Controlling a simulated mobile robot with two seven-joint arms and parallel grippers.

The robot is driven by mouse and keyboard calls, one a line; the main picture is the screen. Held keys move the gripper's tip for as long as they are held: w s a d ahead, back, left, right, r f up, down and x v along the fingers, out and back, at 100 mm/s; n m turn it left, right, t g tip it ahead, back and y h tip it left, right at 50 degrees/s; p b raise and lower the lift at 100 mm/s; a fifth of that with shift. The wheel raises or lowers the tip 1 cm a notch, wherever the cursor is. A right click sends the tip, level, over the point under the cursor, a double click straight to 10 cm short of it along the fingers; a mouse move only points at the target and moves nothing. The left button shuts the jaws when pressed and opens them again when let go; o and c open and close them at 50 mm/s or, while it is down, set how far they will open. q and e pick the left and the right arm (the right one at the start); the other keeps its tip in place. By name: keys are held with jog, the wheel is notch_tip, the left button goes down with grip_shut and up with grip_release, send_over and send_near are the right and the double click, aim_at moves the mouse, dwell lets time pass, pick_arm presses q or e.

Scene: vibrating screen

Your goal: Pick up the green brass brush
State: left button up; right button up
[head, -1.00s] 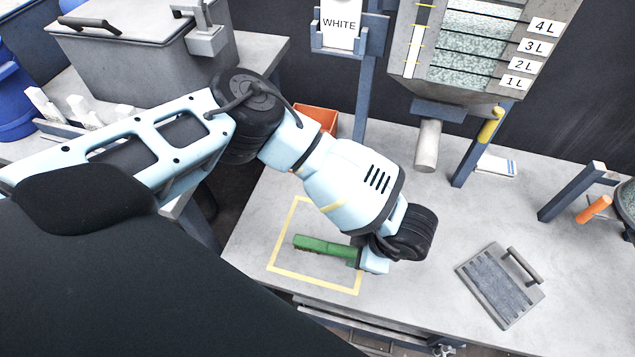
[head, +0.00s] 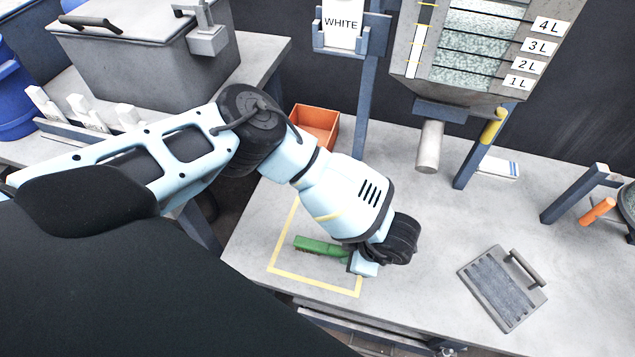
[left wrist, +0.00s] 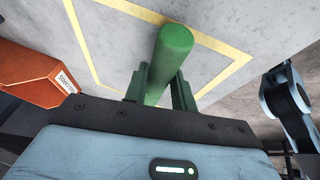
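The green brass brush (head: 318,245) shows in the head view over the yellow-outlined area of the table, its green block at the left and its thinner handle running right to my left gripper (head: 353,260). In the left wrist view the round green handle (left wrist: 170,50) passes between the two fingers of my left gripper (left wrist: 161,75). The fingers sit close against it on both sides, so the gripper looks shut on the handle. I cannot tell whether the brush still touches the table. My right gripper is not in view.
A yellow outline (head: 315,284) marks the table near its front edge. An orange bin (head: 317,122) stands behind my arm. A grey ridged plate with a handle (head: 500,288) lies to the right. The screen hopper (head: 410,70) stands at the back. The table between gripper and plate is clear.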

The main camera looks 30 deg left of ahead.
pick_arm(q)
jog(key=c, duration=0.4)
jog(key=shift+c, duration=0.2)
jog(key=shift+r, duration=0.85)
jog(key=shift+s+d+r+p, duration=0.1)
jog(key=shift+r+p, duration=0.05)
jog(key=shift+r, duration=0.4)
jog(key=shift+s+r+p, duration=0.1)
jog(key=shift+r+p, duration=0.05)
jog(key=shift+r, duration=0.4)
jog(key=s+d, duration=0.3)
jog(key=s, duration=0.4)
jog(key=s+d+r, duration=0.1)
jog(key=s+d, duration=0.3)
jog(key=s, duration=0.3)
jog(key=shift+w+d+r, duration=0.1)
